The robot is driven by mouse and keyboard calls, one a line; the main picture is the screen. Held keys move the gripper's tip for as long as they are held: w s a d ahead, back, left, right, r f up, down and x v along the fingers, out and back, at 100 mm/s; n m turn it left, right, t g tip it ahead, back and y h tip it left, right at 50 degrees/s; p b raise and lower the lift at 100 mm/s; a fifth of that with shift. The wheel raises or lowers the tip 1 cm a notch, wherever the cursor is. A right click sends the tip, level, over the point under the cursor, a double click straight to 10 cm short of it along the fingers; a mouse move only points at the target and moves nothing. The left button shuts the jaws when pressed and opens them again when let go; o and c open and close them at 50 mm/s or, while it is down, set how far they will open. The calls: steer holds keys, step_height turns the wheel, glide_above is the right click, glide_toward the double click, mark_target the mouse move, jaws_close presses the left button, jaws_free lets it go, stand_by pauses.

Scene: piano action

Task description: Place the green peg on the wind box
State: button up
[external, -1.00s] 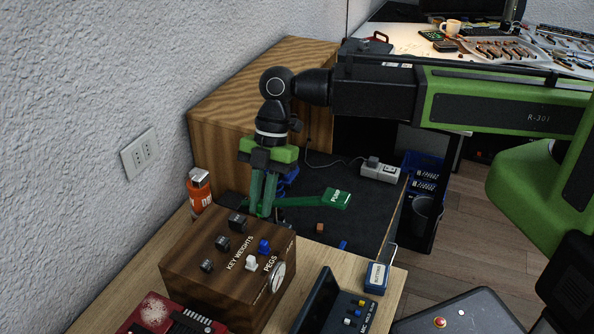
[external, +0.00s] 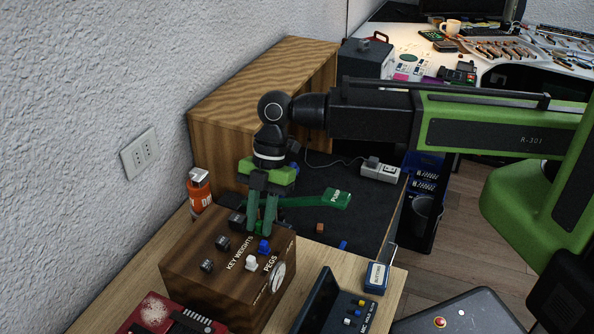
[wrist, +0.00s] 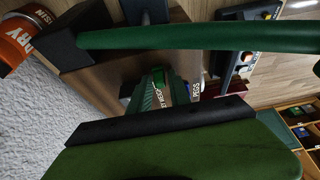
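The wind box (external: 205,262) is a brown wooden box on the bench, with KEY WEIGHTS and PEGS lettered on its top. A blue peg (external: 264,247) and a white peg (external: 252,263) stand on it. My gripper (external: 258,231) points down over the far part of the box top, just behind the blue peg; whether it touches the box is unclear. Its green fingers are close together. In the wrist view a small bright green patch, seemingly the green peg (wrist: 159,76), shows between the fingers. The rest of it is hidden.
A green PUSH lever (external: 313,202) lies just right of my fingers. Dark key weights (external: 222,242) stand on the box's left side. An orange can (external: 199,193) stands behind it. A device with a dark screen (external: 318,300) is at its right.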

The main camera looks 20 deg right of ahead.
steer(key=shift+d+r+p, duration=0.1)
steer(key=shift+r+p, duration=0.4)
steer(key=p+v, duration=1)
steer(key=v, duration=0.1)
steer(key=shift+w, duration=0.15)
steer(key=shift+r, duration=0.1)
